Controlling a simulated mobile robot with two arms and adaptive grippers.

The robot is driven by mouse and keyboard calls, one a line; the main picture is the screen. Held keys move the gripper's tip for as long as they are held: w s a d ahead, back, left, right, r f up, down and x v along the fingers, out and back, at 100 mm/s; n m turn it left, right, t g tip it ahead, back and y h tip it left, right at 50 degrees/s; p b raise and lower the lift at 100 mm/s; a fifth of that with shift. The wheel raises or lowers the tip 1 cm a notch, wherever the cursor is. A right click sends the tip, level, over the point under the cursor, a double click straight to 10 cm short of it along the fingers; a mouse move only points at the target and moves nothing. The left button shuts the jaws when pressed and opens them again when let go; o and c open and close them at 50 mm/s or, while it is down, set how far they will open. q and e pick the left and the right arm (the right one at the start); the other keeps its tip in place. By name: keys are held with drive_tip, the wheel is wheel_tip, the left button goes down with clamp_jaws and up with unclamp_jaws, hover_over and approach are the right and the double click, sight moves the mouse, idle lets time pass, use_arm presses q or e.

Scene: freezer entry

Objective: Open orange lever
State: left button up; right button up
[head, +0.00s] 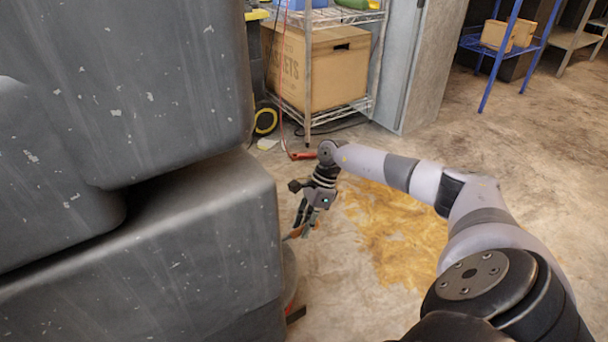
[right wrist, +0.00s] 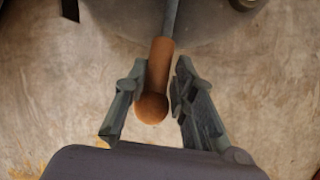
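The orange lever (right wrist: 155,82) has a rounded orange handle on a thin grey shaft. In the right wrist view it hangs down from the top edge, in front of a dark grey rounded body (right wrist: 215,22). In the head view only a small orange part (head: 293,233) shows low beside the gripper. My right gripper (head: 304,222) points downward next to the dark grey machine. Its fingers are apart, with the handle between them, closer to the left finger in the wrist view. I cannot tell whether that finger touches it. My left gripper is out of view.
Large scuffed dark grey housings (head: 150,260) fill the left side, close to the right gripper. A wire shelf (head: 310,122) with a cardboard box (head: 315,70) stands behind. A blue rack (head: 500,60) is at the far right. The stained concrete floor (head: 400,225) is open.

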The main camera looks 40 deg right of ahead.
drive_tip(key=o, duration=0.4)
drive_tip(key=v, duration=1.2)
idle(0.4)
